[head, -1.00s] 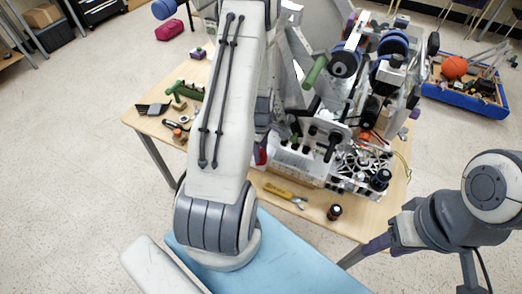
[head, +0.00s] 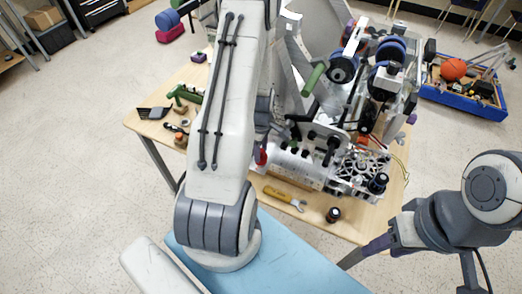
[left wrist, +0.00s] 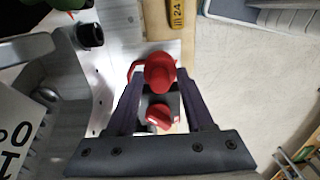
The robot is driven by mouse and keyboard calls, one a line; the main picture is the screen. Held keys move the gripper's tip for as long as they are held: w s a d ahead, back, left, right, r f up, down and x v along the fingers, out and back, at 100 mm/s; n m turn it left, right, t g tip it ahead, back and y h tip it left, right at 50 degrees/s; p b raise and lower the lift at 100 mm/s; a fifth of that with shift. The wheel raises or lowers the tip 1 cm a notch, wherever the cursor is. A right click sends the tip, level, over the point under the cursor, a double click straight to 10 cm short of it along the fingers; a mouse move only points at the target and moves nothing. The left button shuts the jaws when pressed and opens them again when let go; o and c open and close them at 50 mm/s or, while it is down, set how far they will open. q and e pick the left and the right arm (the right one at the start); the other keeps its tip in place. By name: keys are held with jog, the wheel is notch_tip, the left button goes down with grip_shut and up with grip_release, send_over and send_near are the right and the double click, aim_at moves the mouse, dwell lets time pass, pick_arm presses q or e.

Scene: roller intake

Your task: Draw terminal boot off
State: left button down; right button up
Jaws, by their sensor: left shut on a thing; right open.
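In the left wrist view a red boot (left wrist: 160,74) sits between the two dark fingers of my left gripper (left wrist: 159,76), which is shut on it. A second red piece (left wrist: 158,115) shows just below it, on or beside a grey block. In the head view my left arm covers most of the gripper. Only a bit of red (head: 262,155) shows beside the arm, at the left side of the wheeled machine (head: 340,130). My right gripper (head: 374,246) is open and empty, low at the right near the table's front edge; its tips are hard to make out.
A yellow-handled tool (head: 284,197) and a dark bottle (head: 333,214) lie and stand on the table front. A dark brush-like tool (head: 153,112) and green tool (head: 186,93) are at the left. A blue crate (head: 466,99) stands on the floor beyond. In the wrist view a number plate (left wrist: 14,140) is at left.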

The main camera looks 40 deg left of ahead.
pick_arm(q)
jog(key=shift+r+p, duration=1.65)
jog(key=shift+r, duration=0.4)
